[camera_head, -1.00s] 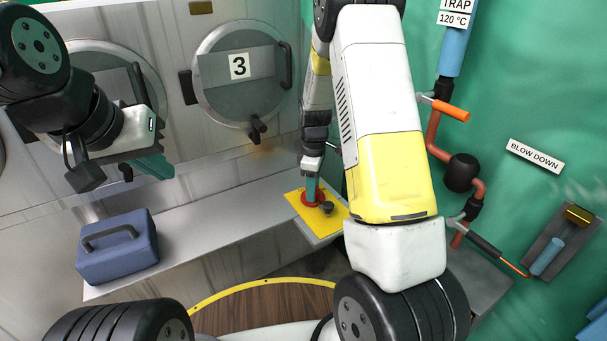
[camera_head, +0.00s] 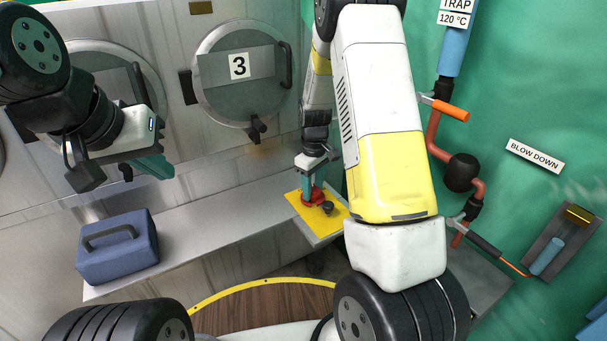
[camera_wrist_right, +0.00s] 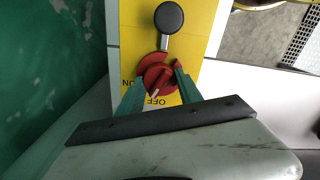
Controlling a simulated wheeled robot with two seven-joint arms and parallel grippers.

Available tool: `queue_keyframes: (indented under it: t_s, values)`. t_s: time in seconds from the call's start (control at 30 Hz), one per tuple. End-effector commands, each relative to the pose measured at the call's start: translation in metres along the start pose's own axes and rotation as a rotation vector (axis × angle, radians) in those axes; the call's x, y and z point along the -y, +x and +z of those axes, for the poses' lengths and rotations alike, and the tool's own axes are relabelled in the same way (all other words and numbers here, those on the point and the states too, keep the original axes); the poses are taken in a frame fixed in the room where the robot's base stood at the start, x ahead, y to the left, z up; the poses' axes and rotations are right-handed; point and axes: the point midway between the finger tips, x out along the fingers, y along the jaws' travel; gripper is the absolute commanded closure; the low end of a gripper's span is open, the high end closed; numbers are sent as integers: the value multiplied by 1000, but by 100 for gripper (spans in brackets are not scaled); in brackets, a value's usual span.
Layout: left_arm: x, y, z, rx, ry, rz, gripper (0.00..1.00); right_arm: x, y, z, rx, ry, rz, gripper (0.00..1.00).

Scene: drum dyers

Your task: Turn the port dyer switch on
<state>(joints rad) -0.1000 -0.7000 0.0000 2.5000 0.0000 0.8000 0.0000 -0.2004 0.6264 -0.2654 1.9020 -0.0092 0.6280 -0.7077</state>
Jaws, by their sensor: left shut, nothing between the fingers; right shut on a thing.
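The red rotary switch (camera_head: 313,198) sits on a yellow plate (camera_head: 297,202) at the end of the metal ledge. My right gripper (camera_head: 311,190) points down onto it. In the right wrist view, its green fingers are shut around the red switch (camera_wrist_right: 157,75), one on each side. A white mark on the switch points towards the lower edge near the OFF lettering (camera_wrist_right: 154,101); ON lettering is partly hidden by the left finger. My left gripper (camera_head: 158,167) is shut and empty, in front of the dyer doors at the left.
A black round knob on a stem (camera_wrist_right: 169,18) stands close beside the switch on the same plate. A blue box with a handle (camera_head: 118,250) rests on the ledge (camera_head: 215,215) at left. Door 3 (camera_head: 238,90) is behind; pipes and valve handles (camera_head: 450,110) line the right wall.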

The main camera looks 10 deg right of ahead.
Motion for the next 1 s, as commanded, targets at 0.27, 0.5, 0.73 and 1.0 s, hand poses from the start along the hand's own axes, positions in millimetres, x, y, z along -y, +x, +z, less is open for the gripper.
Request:
queue_keyframes:
  t_s: [0.27,0.5,0.73,1.0]
  values:
    - [0,0,0,0,0,0,100,-1,-1,-1,-2,263,2,98]
    - [0,0,0,0,0,0,100,-1,-1,-1,-3,491,1,98]
    - [0,0,0,0,0,0,100,-1,-1,-1,-3,709,1,98]
    - [0,0,0,0,0,0,100,-1,-2,-1,-4,932,1,98]
